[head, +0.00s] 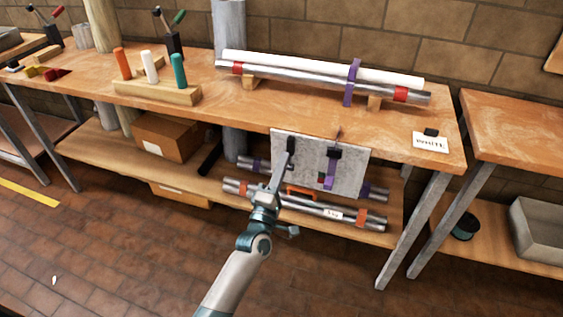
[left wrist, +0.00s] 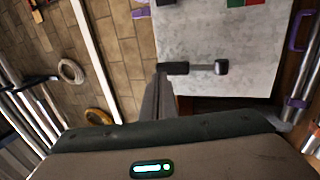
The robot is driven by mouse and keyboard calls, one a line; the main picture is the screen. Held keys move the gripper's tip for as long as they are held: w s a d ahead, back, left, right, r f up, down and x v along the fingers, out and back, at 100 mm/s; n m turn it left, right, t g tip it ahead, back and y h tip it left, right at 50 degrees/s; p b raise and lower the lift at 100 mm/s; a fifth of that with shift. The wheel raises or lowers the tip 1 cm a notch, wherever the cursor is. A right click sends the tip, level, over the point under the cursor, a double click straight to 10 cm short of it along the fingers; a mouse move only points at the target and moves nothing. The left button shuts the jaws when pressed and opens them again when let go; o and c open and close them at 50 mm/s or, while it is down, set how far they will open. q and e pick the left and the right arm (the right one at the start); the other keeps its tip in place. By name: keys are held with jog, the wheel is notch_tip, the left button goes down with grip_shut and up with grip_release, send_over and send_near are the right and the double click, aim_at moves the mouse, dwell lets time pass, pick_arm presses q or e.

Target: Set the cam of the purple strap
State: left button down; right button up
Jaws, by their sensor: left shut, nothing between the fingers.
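A pale grey panel (head: 308,170) stands at the front of the bench. A purple strap (head: 331,168) with a black cam buckle (head: 334,152) is on its right half, with a small red and green patch near its lower end. My left gripper (head: 284,162) is in front of the panel's left half, left of the strap and apart from it. Its fingers are shut and empty; they also show in the left wrist view (left wrist: 164,80). A black-ended lever (left wrist: 205,67) lies by the fingertips there; contact cannot be told. Another purple strap (head: 352,82) wraps the pipes on the bench.
Pipes (head: 310,207) with orange bands lie on the lower shelf behind my arm. The bench top (head: 225,110) holds a wooden block (head: 160,93) with coloured handles and a white label card (head: 430,142). A cardboard box (head: 165,137) is at the shelf's left. The floor in front is clear.

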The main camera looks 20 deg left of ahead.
pick_arm(q)
jog(key=s, duration=1)
jog(key=shift+s+a+b, duration=0.15)
jog(key=shift+s+b, duration=0.2)
jog(key=shift+s, duration=0.05)
pick_arm(e)
jog(key=shift+s+d+f+g, duration=0.1)
jog(key=shift+s+g, duration=0.2)
jog(key=shift+s, duration=0.5)
jog(key=shift+s+f, duration=0.1)
jog(key=shift+s, duration=0.05)
pick_arm(q)
jog(key=shift+f, duration=0.15)
